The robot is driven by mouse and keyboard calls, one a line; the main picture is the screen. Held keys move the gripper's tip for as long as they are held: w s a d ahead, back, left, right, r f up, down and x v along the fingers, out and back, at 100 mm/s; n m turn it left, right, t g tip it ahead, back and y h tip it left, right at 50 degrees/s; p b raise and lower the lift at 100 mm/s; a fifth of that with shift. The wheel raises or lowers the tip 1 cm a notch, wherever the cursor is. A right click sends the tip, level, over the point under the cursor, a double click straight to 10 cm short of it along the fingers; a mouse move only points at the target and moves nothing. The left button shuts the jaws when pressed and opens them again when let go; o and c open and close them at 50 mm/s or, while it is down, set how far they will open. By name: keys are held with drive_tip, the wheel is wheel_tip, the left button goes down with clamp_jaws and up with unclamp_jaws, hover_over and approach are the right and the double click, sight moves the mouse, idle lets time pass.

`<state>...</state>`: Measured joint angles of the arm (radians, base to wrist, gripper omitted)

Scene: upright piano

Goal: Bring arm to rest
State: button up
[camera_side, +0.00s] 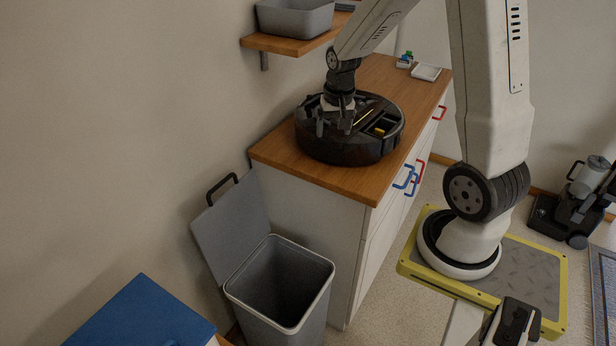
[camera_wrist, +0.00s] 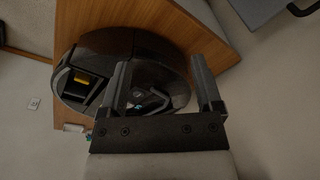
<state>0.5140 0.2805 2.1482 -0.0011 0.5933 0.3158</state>
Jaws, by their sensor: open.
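My gripper (camera_side: 335,124) is open over a round black robot vacuum (camera_side: 345,148) on the wooden counter (camera_side: 280,150). In the wrist view my gripper (camera_wrist: 163,82) has its two fingers spread apart, with the vacuum (camera_wrist: 95,45) partly behind them. The vacuum's top has an open compartment with a yellow part (camera_side: 379,131) inside. I see nothing held between the fingers. I cannot tell whether the fingers touch the vacuum.
A grey bin (camera_side: 235,289) with its lid up stands left of the white cabinet (camera_side: 300,220). A shelf (camera_side: 270,43) with a grey tub (camera_side: 295,18) is above the counter. A white dish (camera_side: 426,72) lies at the counter's far end. A blue box (camera_side: 140,315) is at front left.

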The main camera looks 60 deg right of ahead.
drive_tip(key=s+a+n, duration=0.2)
drive_tip(key=a+n, duration=0.2)
drive_tip(key=a, duration=0.5)
drive_tip(key=s+a+n+t, duration=0.1)
drive_tip(key=s+a+n, duration=0.2)
drive_tip(key=a, duration=0.7)
drive_tip(key=n, duration=0.2)
drive_tip(key=shift+f+n+y, duration=0.3)
drive_tip(key=shift+f, duration=0.05)
drive_tip(key=shift+d, duration=0.1)
